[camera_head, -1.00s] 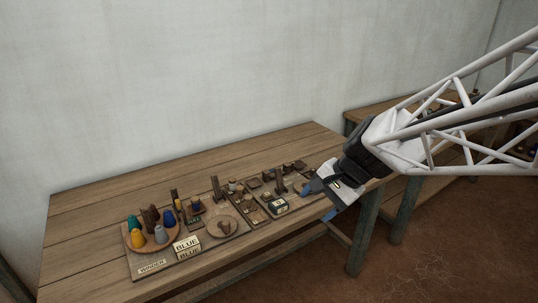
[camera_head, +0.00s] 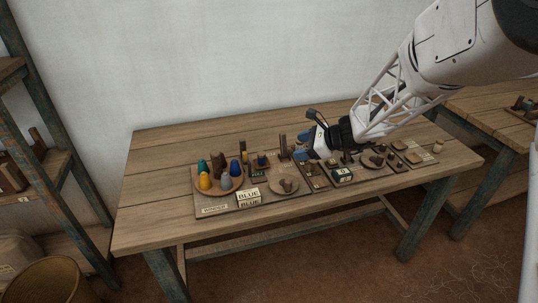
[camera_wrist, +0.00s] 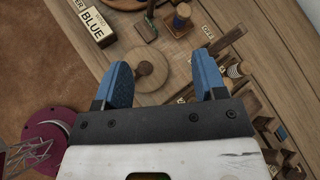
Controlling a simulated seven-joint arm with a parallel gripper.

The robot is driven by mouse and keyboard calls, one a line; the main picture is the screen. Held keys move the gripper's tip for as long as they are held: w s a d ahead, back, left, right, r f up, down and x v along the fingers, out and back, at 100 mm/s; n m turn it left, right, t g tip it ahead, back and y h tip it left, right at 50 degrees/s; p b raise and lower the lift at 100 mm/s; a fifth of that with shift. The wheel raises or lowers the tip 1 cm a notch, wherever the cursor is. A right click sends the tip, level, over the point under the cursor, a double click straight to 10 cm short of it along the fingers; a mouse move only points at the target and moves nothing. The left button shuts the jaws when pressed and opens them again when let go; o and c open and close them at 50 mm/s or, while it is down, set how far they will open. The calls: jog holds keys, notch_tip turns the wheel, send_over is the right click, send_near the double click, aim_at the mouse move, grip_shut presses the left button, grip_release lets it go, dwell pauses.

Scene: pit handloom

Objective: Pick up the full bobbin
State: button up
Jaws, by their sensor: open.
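A small spool wound with dark blue (camera_head: 262,160) stands upright on the winder board (camera_head: 212,209). It looks like the full bobbin. It also shows in the wrist view (camera_wrist: 181,20), near the top and beyond my fingertips. My gripper (camera_wrist: 162,72) is open, with two blue fingers apart and nothing held. In the head view my gripper (camera_head: 316,138) hangs over the middle of the bench, to the right of the spool. A round wooden disc (camera_wrist: 155,80) with a small knob shows between the fingers. It is below them and apart from them.
A round tray (camera_head: 232,187) holds several coloured yarn cones at the left. Upright wooden posts (camera_head: 283,146) rise near my gripper. Trays of small parts (camera_head: 378,163) lie to the right. The bench's back left (camera_head: 165,150) is clear.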

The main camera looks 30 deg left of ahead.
aim_at(263, 153)
jog(key=w+a+f+m, duration=0.1)
jog(key=a+f, duration=0.2)
jog(key=a, duration=0.1)
jog(key=w+a+f+m+y, duration=0.1)
jog(key=a+f+m, duration=0.1)
jog(key=a+f, duration=0.1)
jog(key=w+a+f+m, duration=0.1)
jog(key=w+a+f, duration=0.1)
jog(key=a+f, duration=0.1)
jog(key=shift+w+a+f+m+t+y, duration=0.15)
jog(key=shift+a+m+t+y, duration=0.2)
jog(key=shift+a, duration=0.5)
jog(key=shift+x, duration=1.3)
jog(key=shift+f+x, duration=0.25)
jog(key=shift+x, duration=2.35)
jog(key=shift+d, duration=0.1)
jog(key=shift+c, duration=0.2)
jog(key=c, duration=1)
